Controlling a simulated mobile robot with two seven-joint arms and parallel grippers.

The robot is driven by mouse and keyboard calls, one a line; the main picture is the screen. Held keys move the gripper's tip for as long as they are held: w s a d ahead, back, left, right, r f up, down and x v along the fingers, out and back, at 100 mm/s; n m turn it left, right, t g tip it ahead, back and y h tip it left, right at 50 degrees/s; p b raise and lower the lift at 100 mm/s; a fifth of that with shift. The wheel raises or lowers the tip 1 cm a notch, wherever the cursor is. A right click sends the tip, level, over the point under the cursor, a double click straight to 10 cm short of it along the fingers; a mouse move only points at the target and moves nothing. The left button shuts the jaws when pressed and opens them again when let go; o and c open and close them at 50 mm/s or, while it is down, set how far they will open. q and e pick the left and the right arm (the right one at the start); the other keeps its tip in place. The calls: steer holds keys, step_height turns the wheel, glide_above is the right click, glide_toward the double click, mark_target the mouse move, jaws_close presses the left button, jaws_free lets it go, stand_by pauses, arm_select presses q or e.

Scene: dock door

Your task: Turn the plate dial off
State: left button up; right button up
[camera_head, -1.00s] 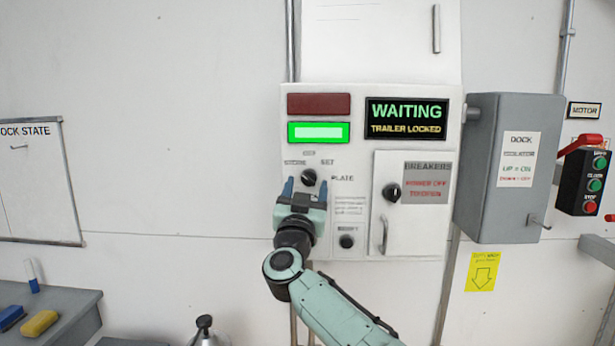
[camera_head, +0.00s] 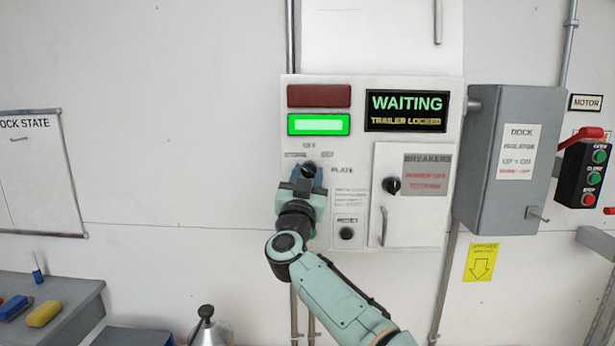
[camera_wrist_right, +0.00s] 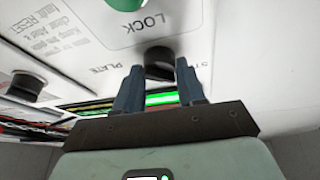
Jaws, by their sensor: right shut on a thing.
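The plate dial (camera_head: 309,168) is a black round knob on the white control panel (camera_head: 360,85), left of the PLATE label, with small blurred labels above it. My right gripper (camera_head: 306,178) is at the dial from below, its two blue fingers on either side of the knob and shut on it. The right wrist view shows the dial (camera_wrist_right: 158,62) between the fingertips (camera_wrist_right: 157,78). The fingers partly cover the knob, and I cannot tell which label its pointer faces. My left gripper is not in view.
The breaker door (camera_head: 412,215) with its own black knob (camera_head: 391,186) and handle is to the right. A small black knob (camera_head: 347,233) is below right. The screen (camera_head: 406,110) reads WAITING, TRAILER LOCKED. A green lamp (camera_head: 319,125) is lit above. The grey isolator box (camera_head: 506,165) stands out farther right.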

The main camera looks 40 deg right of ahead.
steer(key=m+g+p, duration=0.1)
steer(key=m, duration=0.1)
steer(key=m+g+h+p, duration=0.1)
steer(key=m, duration=0.1)
steer(key=m+g+p, duration=0.1)
steer(key=m, duration=0.2)
steer(key=shift+w+a+r, duration=0.1)
steer(key=shift+r, duration=0.2)
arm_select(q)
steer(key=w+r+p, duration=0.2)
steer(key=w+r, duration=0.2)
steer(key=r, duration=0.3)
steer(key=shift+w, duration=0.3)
arm_select(e)
steer(key=shift+m+g, duration=0.65)
steer(key=shift+m, duration=0.7)
steer(key=shift+m+g, duration=0.65)
steer(key=shift+m, duration=0.7)
arm_select(q)
steer(key=shift+p, duration=0.3)
arm_select(e)
steer(key=shift+f, duration=0.1)
steer(key=o, duration=1)
steer(key=shift+a, duration=0.1)
